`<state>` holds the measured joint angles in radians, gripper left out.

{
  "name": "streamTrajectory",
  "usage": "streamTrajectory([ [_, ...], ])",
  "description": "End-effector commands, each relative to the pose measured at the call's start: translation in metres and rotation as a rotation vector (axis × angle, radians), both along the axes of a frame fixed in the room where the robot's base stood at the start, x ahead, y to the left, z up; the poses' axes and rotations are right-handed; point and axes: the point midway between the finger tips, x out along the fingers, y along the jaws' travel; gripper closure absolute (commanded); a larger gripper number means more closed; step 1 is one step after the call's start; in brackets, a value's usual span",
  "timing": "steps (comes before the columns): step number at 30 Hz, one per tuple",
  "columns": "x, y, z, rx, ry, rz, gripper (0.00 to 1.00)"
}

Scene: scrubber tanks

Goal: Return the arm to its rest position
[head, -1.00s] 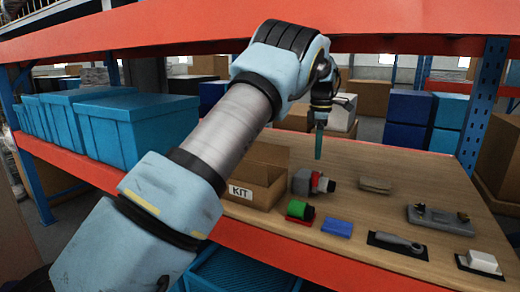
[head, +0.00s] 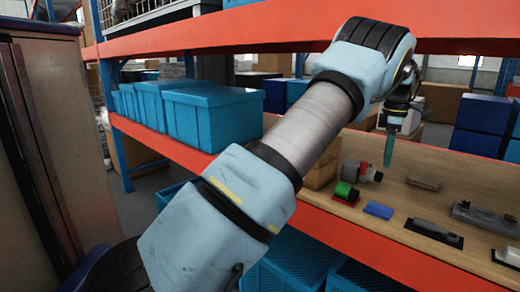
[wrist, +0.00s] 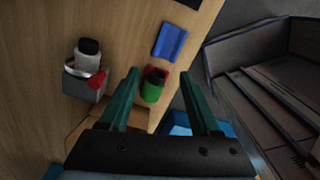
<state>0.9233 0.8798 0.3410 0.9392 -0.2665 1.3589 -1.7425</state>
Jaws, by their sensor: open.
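My arm reaches from the bottom left of the head view over the wooden shelf. My gripper (head: 390,150) hangs fingers-down above the shelf, clear of the things on it. In the wrist view my gripper (wrist: 163,90) has its two green fingers spread apart, with nothing between them. A green cylinder with a red part (wrist: 153,86) lies below, seen between the fingers; it also shows in the head view (head: 345,191). The cardboard box (head: 318,176) is mostly hidden behind my arm.
A blue block (head: 379,210), a grey-and-red part (head: 358,171) and a grey fixture (head: 487,217) lie on the wooden shelf. Blue bins (head: 205,117) stand on the left shelf. Orange beams (head: 360,223) run along the shelf front and above. A brown panel (head: 50,130) stands at far left.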

Motion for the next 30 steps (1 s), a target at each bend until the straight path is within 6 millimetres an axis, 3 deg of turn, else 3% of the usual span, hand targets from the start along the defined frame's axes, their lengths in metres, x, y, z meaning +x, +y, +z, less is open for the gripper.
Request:
streamTrajectory([
  [2, 0.001, 0.002, 0.000, 0.000, 0.000, 0.000, 0.36],
  [10, 0.016, 0.040, -0.001, -0.014, -0.001, -0.050, 0.36],
  [17, 0.030, 0.092, -0.005, -0.027, -0.007, -0.124, 0.36],
  [23, 0.033, 0.161, -0.012, -0.038, -0.018, -0.239, 0.36],
  [26, 0.026, 0.210, -0.018, -0.043, -0.032, -0.330, 0.36],
  [30, -0.004, 0.286, -0.031, -0.041, -0.061, -0.510, 0.36],
])
